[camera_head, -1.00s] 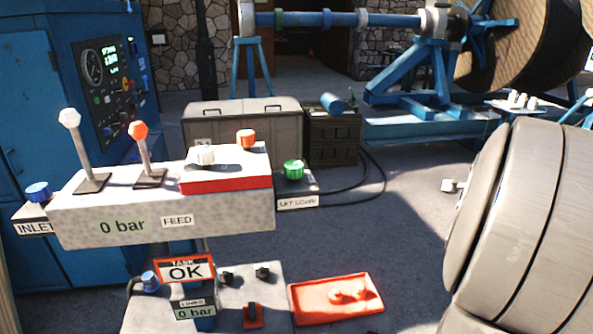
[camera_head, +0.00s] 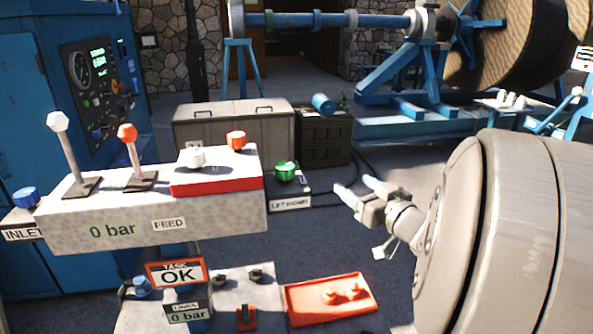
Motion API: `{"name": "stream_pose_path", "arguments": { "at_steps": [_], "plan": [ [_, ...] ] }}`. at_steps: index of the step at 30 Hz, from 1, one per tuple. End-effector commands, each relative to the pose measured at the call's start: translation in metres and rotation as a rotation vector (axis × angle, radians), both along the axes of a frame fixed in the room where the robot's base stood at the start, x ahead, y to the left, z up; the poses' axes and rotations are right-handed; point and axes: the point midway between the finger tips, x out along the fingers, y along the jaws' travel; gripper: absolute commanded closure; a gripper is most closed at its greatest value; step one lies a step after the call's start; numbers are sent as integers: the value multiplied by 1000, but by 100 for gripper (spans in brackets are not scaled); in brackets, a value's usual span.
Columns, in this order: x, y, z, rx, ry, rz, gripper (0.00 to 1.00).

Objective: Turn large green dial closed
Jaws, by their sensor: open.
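The green dial (camera_head: 286,171) sits on a small ledge at the right end of the grey control box, above a partly legible white label. My gripper (camera_head: 357,190) is to the right of the dial and a little lower in the picture. Its two pale blue fingertips are apart, point left toward the dial, and hold nothing. A clear gap shows between the fingertips and the dial. My thick grey arm fills the right side of the view.
The control box (camera_head: 150,215) carries a white-tipped lever (camera_head: 67,150), an orange-tipped lever (camera_head: 134,155), a white knob (camera_head: 192,157) and an orange knob (camera_head: 236,140). A blue knob (camera_head: 26,197) is at its left. A red tray (camera_head: 328,298) lies below. Grey crates stand behind.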

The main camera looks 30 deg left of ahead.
Motion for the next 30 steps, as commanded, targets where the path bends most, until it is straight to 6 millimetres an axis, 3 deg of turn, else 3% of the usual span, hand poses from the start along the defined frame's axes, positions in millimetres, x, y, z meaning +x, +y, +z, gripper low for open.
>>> {"name": "stream_pose_path", "arguments": {
  "at_steps": [3,8,17,30],
  "plan": [
    [-35,15,-7,-7,-11,144,35],
    [-53,22,-11,-9,-14,220,35],
    [-46,54,-11,-8,-14,225,35],
    [-25,134,-11,-8,-14,224,35]
  ]
}}
